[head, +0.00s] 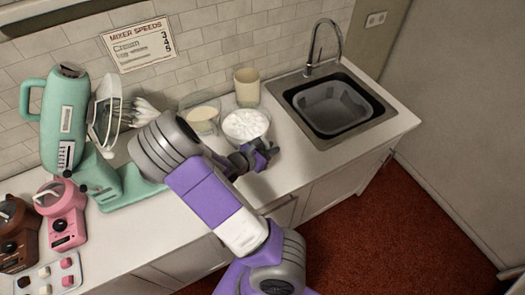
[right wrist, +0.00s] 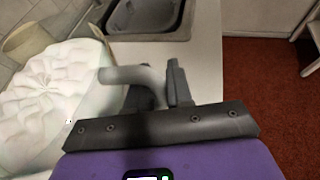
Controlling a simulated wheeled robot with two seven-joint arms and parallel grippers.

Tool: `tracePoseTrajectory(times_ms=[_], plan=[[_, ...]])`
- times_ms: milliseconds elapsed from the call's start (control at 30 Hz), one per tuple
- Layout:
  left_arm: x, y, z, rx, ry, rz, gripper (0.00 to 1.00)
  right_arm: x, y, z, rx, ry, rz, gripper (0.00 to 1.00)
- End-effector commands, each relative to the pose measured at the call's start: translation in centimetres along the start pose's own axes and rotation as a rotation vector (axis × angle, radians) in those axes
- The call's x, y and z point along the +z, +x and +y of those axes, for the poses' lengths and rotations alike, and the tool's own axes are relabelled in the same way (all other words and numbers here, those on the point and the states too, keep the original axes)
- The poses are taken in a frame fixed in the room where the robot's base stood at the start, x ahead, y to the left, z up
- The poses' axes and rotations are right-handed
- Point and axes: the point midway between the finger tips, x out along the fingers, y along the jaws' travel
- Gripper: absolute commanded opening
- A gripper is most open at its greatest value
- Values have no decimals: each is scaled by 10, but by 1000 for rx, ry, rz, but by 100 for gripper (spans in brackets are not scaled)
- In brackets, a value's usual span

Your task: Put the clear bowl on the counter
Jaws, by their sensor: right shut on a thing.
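The clear bowl (head: 246,137), filled with a white fluffy mass, stands at the middle of the counter (head: 310,170). It also shows at the left of the right wrist view (right wrist: 98,108), with its grey curved handle (right wrist: 132,75) pointing toward my fingers. My right gripper (head: 262,156) is at the bowl's near right side, shut on that handle. The bowl looks upright. Its underside is partly hidden by my gripper, so I cannot tell whether it touches the counter. My left gripper is not in view.
A second clear bowl (head: 202,120) with beige contents and a cream canister (head: 246,88) stand behind. The green mixer (head: 67,120) is at left, with a pink machine (head: 62,215) and a brown one (head: 18,235). The sink (head: 333,107) is at right. Counter between bowl and sink is clear.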

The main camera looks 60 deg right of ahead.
Motion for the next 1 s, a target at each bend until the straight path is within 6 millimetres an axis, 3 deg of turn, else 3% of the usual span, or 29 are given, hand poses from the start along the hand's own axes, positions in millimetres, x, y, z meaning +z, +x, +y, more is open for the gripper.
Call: tracePoseTrajectory(times_ms=[100,300,600,1000], plan=[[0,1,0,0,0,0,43,20,20,-10,-73,37,-7,0],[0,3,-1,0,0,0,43,33,36,-20,-130,56,-6,0],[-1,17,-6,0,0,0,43,-12,57,-22,-135,54,-7,0],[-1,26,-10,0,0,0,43,-53,74,-22,-133,57,-6,0]])
